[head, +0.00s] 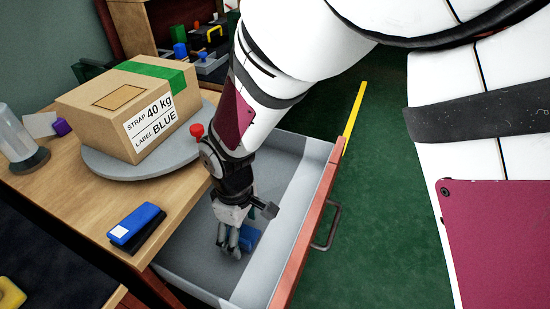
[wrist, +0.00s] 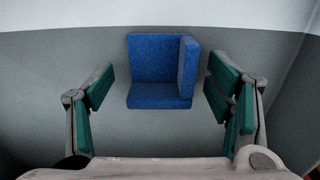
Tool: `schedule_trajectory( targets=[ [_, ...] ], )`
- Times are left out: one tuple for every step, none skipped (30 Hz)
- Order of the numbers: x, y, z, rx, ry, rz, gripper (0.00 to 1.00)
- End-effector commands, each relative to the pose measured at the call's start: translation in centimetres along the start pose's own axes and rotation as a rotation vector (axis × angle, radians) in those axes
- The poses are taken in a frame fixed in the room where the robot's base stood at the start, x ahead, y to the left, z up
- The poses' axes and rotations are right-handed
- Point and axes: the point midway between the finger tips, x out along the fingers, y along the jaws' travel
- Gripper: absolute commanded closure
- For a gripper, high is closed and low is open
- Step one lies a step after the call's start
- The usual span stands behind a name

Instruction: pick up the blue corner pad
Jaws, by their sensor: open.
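The blue corner pad (wrist: 158,82) lies on the grey floor of the open drawer (head: 285,210). It has a flat face and a raised wall along its right side in the wrist view. In the head view the pad (head: 249,238) is partly hidden behind my fingers. My gripper (wrist: 156,90) is open and empty, with one green-padded finger on each side of the pad and a gap on both sides. In the head view my gripper (head: 232,245) reaches down into the drawer. I cannot tell its exact height above the pad.
A cardboard box (head: 130,105) labelled BLUE stands on a round grey turntable (head: 105,166) on the wooden table. A blue stapler-like object (head: 137,226) lies at the table's edge. The drawer's red front (head: 305,240) and side walls surround my gripper. Green floor lies beyond.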

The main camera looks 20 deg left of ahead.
Motion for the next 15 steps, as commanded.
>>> schedule_trajectory(
  targets=[
    [0.51, 0.01, 0.02, 0.000, -0.001, 0.000, 0.27],
    [0.59, 0.02, 0.02, 0.000, -0.001, 0.000, 0.27],
    [0.59, 0.04, 0.01, 0.000, 0.000, 0.001, 0.27],
    [0.56, 0.04, 0.00, 0.000, 0.000, 0.001, 0.27],
    [0.52, 0.05, 0.00, 0.000, 0.001, 0.001, 0.27],
    [0.49, 0.05, 0.00, 0.000, 0.001, 0.001, 0.27],
    [0.48, 0.05, -0.01, 0.000, 0.001, 0.001, 0.27],
    [0.48, 0.05, -0.01, 0.000, 0.001, 0.001, 0.29],
    [0.47, 0.05, -0.01, 0.000, 0.001, 0.001, 0.38],
    [0.47, 0.05, -0.01, 0.000, 0.001, 0.001, 0.45],
    [0.47, 0.05, -0.01, 0.000, 0.001, 0.001, 0.51],
    [0.47, 0.05, -0.01, 0.000, 0.001, 0.001, 0.60],
    [0.47, 0.05, -0.01, 0.000, 0.001, 0.001, 0.62],
    [0.47, 0.05, -0.01, 0.000, 0.001, 0.001, 0.62],
    [0.47, 0.05, -0.01, 0.000, 0.001, 0.001, 0.62]
  ],
)
